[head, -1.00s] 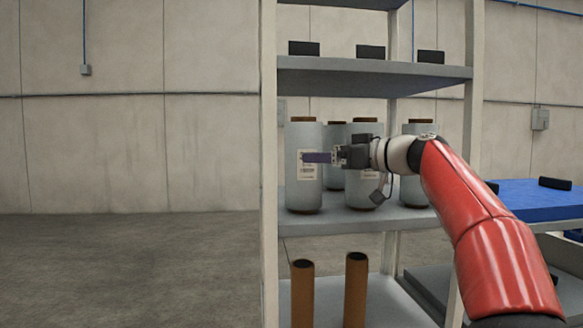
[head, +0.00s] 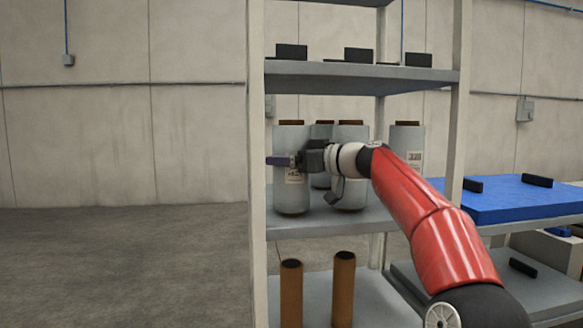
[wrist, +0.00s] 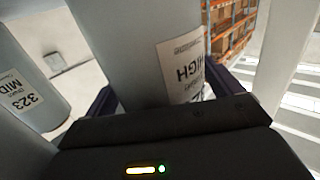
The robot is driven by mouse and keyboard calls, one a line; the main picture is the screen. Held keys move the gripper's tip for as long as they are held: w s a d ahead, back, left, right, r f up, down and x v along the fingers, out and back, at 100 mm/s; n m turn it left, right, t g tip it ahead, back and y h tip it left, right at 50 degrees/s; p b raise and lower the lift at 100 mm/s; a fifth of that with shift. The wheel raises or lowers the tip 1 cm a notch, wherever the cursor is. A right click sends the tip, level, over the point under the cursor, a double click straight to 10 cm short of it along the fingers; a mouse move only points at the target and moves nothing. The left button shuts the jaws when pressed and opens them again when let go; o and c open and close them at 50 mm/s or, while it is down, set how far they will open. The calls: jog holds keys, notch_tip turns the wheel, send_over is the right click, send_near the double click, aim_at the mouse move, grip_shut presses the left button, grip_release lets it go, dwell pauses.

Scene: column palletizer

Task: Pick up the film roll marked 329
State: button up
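Several upright grey film rolls with brown cores stand on the middle shelf. In the head view my gripper (head: 281,161) reaches in from the right across the front-left roll (head: 291,200), and a dark finger partly covers its label. In the wrist view this roll (wrist: 130,45) stands between my two spread fingers; its label reads HIGH, with the number hidden. I cannot tell whether the fingers touch it. Another roll (wrist: 22,75) at left is marked 323 MID. A roll at right (head: 406,180) has a label too small to read surely. I cannot make out 329 on any roll.
The shelf rack (head: 256,180) has a left post close to the gripper and an upper shelf (head: 350,78) above. Brown cores (head: 343,290) stand on the lower shelf. A blue surface (head: 510,203) lies at right. The floor at left is clear.

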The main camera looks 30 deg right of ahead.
jog(key=c, duration=1.4)
jog(key=shift+r, duration=0.15)
jog(key=shift+c, duration=0.6)
